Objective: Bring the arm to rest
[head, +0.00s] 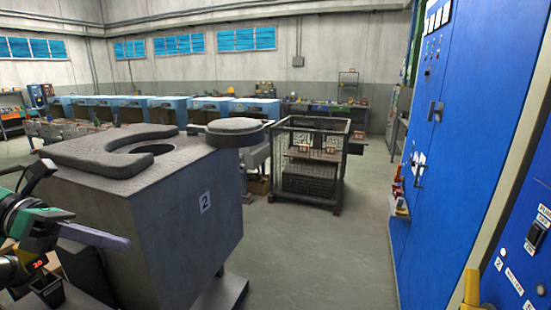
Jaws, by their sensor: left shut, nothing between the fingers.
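My left gripper (122,242) is at the lower left, with its purple fingers closed together and pointing right. It is empty and shows in front of the side of the grey furnace block (200,225) marked 2. My left arm comes in from the left edge, and part of it is cut off by the picture. My right gripper is not seen.
A grey U-shaped slab (85,152) lies around the furnace's round opening (153,149). A round lid (235,126) stands out beside it. A wire cage (310,165) stands behind. Tall blue cabinets (460,150) line the right. The middle floor (310,250) is clear.

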